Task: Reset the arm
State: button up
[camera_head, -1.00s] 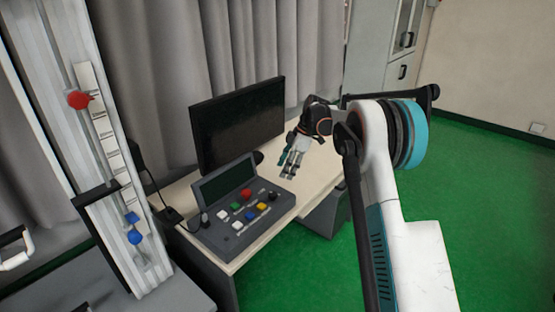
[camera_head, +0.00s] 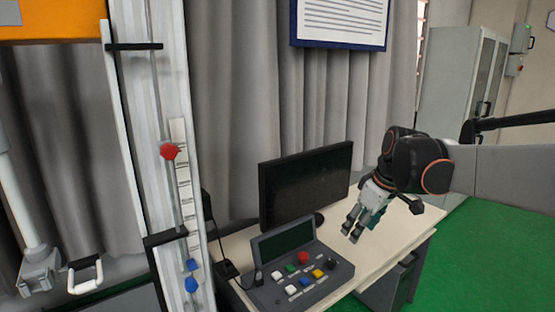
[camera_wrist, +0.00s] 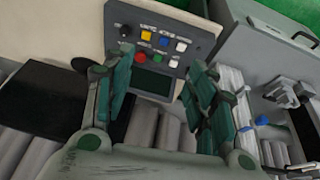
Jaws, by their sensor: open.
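My gripper (camera_head: 352,232) hangs above the right part of the white desk, fingers pointing down, open and empty. It is to the right of the grey control box (camera_head: 330,283) and apart from it. The box has a dark screen and several coloured buttons, among them a red one (camera_head: 303,257). In the wrist view the open fingers (camera_wrist: 158,88) frame the control box (camera_wrist: 190,17), which appears upside down beyond them.
A black monitor (camera_head: 305,183) stands behind the box. The drop tower (camera_head: 147,120), with a red piece (camera_head: 170,151) and blue pieces (camera_head: 191,284), rises at left. A grey cabinet (camera_head: 452,85) stands at back right. Green floor (camera_head: 480,240) is free at right.

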jog(key=s+f+m+t+h, duration=0.1)
jog(key=s+m, duration=0.3)
jog(key=s, duration=0.8)
jog(key=s+f+m+t+h, duration=0.1)
jog(key=s+f+m, duration=0.3)
jog(key=s, duration=0.9)
jog(key=shift+s+a+f+t, duration=0.15)
jog(key=shift+s+a+t, duration=0.2)
jog(key=shift+t, duration=0.35)
jog(key=shift+w, duration=0.1)
